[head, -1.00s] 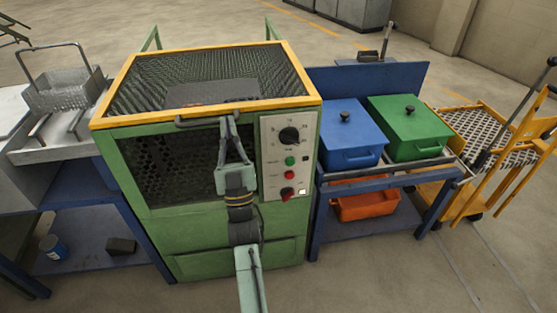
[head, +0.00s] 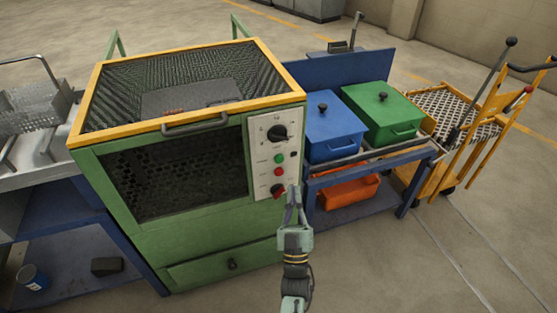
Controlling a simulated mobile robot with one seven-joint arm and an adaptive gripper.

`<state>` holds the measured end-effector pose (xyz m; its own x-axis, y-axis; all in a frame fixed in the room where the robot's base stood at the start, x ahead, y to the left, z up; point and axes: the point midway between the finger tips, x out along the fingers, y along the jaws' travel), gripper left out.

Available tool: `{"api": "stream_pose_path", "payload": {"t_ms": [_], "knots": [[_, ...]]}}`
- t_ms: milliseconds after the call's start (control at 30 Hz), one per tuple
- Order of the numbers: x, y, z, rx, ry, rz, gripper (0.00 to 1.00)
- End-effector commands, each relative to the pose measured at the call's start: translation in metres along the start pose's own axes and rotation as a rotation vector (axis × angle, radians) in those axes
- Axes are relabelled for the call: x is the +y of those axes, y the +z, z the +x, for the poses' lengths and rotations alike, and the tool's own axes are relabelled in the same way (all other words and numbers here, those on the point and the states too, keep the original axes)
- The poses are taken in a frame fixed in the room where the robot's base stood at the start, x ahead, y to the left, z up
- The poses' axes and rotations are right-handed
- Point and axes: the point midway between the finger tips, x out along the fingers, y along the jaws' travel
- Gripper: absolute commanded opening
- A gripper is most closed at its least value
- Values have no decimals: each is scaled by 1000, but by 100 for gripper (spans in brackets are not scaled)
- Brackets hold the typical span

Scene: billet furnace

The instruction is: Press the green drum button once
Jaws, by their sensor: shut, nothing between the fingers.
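The green drum button (head: 279,159) is a small round button on the white control panel (head: 262,146) at the right of the green machine's front. It sits below a black rotary dial (head: 277,133) and above a red button (head: 278,171). A red-and-black knob (head: 278,190) is lowest on the panel. My gripper (head: 294,190) is shut and empty, fingers pointing up. In the picture its tips are just right of the lowest knob and below the green button, apart from that button. I cannot tell how far they are from the panel.
The green machine (head: 200,240) has a yellow-rimmed mesh lid with a front handle (head: 195,125). Right of it, a blue bench (head: 365,167) holds a blue bin (head: 333,127) and a green bin (head: 381,110), with an orange bin (head: 350,192) below. A yellow cart (head: 430,178) stands farther right.

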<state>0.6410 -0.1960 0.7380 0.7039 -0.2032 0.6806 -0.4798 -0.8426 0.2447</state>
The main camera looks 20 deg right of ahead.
Motion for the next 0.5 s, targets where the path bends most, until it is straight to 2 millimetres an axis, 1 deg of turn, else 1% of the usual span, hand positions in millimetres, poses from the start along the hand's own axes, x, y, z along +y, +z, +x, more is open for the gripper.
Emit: {"api": "stream_pose_path", "payload": {"t_ms": [133, 267, 500], "knots": [[-1, 1, 0, -2, -1, 1, 0], [-6, 5, 6, 1, 0, 2, 0], [-23, 22, 29, 1, 0, 3, 0]]}}
